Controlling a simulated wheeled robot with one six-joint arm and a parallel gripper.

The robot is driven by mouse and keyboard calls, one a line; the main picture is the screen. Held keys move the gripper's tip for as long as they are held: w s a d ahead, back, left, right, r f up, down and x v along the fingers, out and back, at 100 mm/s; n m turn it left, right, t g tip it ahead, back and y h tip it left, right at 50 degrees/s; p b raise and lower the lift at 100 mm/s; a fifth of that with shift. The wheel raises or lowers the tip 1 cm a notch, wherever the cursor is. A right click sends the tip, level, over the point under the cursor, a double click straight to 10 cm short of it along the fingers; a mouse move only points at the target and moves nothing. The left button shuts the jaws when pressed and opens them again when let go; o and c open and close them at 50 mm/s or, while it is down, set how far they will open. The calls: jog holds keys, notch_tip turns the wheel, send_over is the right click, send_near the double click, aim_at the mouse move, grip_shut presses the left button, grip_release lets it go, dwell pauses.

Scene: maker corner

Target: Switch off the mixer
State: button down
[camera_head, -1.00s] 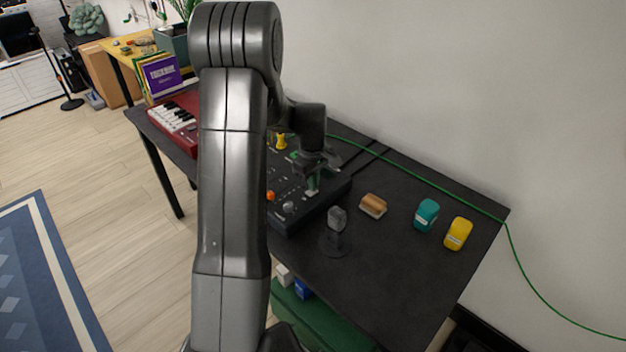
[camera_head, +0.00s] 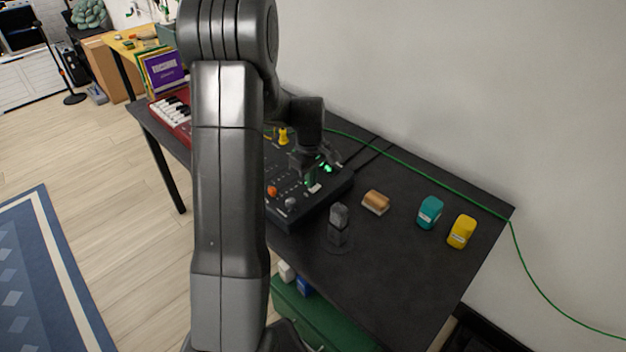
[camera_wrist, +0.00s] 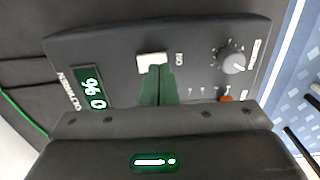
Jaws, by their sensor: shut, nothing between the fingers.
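The mixer (camera_head: 335,190) is a black box with knobs and sliders on the dark table. In the wrist view its panel (camera_wrist: 110,55) shows a white rocker switch (camera_wrist: 151,60) with "ON" printed beside it, and a lit green display (camera_wrist: 93,88). My gripper (camera_head: 309,183) is over the mixer, pointing down. In the wrist view its green fingertips (camera_wrist: 159,72) are together, with nothing between them. They overlap the near edge of the switch; I cannot tell whether they touch it. My arm hides the mixer's left part in the head view.
A grey microphone-like object (camera_head: 338,225) stands close in front of the mixer. A brown-topped block (camera_head: 376,202), a teal box (camera_head: 429,212) and a yellow box (camera_head: 461,231) are to the right. A red keyboard (camera_head: 172,118) is left. A green cable (camera_head: 440,177) runs along the wall.

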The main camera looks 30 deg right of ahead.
aim_at(312, 190)
notch_tip(312, 190, up, 13)
jog(key=shift+d+f, duration=0.1)
dwell(0.3)
jog(key=shift+s+r+h+p, duration=0.2)
jog(key=shift+s+h+p, duration=0.05)
jog(key=shift+h+p, duration=0.4)
jog(key=f, duration=0.4)
jog(key=d+f, duration=0.1)
jog(key=f, duration=0.9)
jog(key=shift+w+d, duration=0.15)
jog(key=shift+w, duration=0.1)
